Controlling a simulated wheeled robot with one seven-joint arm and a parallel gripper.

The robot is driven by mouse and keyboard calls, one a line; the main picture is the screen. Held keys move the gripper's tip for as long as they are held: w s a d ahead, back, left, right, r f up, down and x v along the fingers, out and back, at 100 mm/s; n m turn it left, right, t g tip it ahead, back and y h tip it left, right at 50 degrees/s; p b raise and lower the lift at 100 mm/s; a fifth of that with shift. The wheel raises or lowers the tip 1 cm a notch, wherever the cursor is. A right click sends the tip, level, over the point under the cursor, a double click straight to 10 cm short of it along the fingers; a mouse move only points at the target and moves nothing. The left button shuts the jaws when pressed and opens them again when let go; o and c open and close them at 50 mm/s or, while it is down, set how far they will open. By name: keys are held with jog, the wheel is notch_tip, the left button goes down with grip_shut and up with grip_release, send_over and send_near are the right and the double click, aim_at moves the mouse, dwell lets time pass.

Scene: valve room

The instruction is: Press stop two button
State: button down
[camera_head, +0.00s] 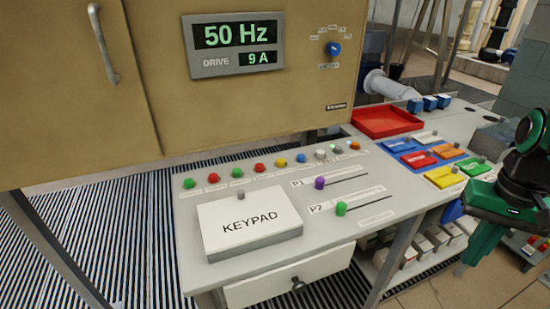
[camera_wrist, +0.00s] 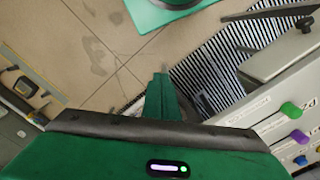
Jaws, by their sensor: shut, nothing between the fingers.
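A row of small coloured buttons runs along the back of the sloped console in the head view. Two are red: one near the left end (camera_head: 213,178) and one further right (camera_head: 259,167), between a green button (camera_head: 237,172) and a yellow button (camera_head: 281,163). The labels are too small to read, so I cannot tell by text which is stop two. My gripper (camera_wrist: 161,78) is shut and empty in the wrist view, pointing down over the floor. In the head view it hangs at the right edge, beside the console and apart from the buttons.
A raised keypad cover (camera_head: 250,222) stands in front of the buttons. Slider knobs, purple (camera_head: 320,183) and green (camera_head: 341,208), stick up to its right. A red tray (camera_head: 386,121) and coloured blocks (camera_head: 417,159) lie further right. The cabinet (camera_head: 85,90) overhangs behind the console.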

jog(key=shift+w+a, duration=0.1)
jog(key=shift+a, duration=0.15)
jog(key=w+a+r+t, duration=0.1)
jog(key=w+a, duration=0.3)
jog(key=w, duration=0.4)
jog(key=w+a+r+t, duration=0.2)
jog(key=w+a+r, duration=0.1)
jog(key=w, duration=0.5)
jog(key=w+a+r+n+t, duration=0.1)
jog(key=w+a+r+t, duration=0.1)
jog(key=w+a, duration=0.3)
jog(key=shift+w+h, duration=0.3)
jog(key=shift+w, duration=1.25)
jog(key=w+a+r+t+y, duration=0.1)
jog(key=w+a, duration=0.2)
jog(key=a, duration=0.3)
jog(key=w+a+r+t+y, duration=0.1)
jog(key=w+a+r, duration=0.1)
jog(key=w+a, duration=0.35)
notch_tip(320, 180, up, 2)
jog(key=t+y, duration=0.2)
send_over(260, 167)
jog(key=shift+s+d+n, duration=0.1)
jog(key=shift+s+n, duration=0.15)
jog(key=shift+n, duration=0.15)
jog(key=shift+d+f, duration=0.1)
jog(key=shift+f, duration=4.25)
